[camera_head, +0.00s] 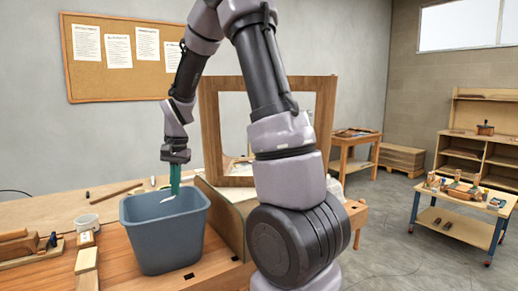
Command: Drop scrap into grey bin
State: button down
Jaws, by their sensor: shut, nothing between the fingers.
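The grey bin (165,245) stands upright on the wooden workbench in the lower left of the head view, its open top facing up. My gripper (175,188) points down over the bin's opening, its teal fingers shut with nothing between them. A small pale scrap (167,199) shows just below and left of the fingertips, against the bin's dark inside. I cannot tell whether it is in the air or touching the bin. The bottom of the bin is hidden by its front wall.
A white cup (87,224), wooden blocks (86,262) and a hand plane (30,246) lie left of the bin. A wooden frame (209,130) stands behind it to the right. A low blue-legged table (455,227) stands at the right. The floor (400,235) between is mostly clear.

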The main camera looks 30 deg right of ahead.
jog(key=c, duration=1.1)
grip_release()
jog(key=shift+o, duration=0.2)
notch_tip(320, 180, up, 11)
jog(key=shift+s+d, duration=0.35)
jog(key=shift+d, duration=0.1)
jog(key=s+d+r+n+t, duration=0.1)
jog(key=s+r+t, duration=0.2)
jog(key=s, duration=0.7)
jog(key=s+d+r+n+t+y, duration=0.1)
jog(key=s+r, duration=0.4)
jog(key=s, duration=0.5)
jog(key=shift+s+d+r+n+t, duration=0.15)
jog(key=shift+d+r+n+t, duration=0.2)
jog(key=shift+d+n+t, duration=0.6)
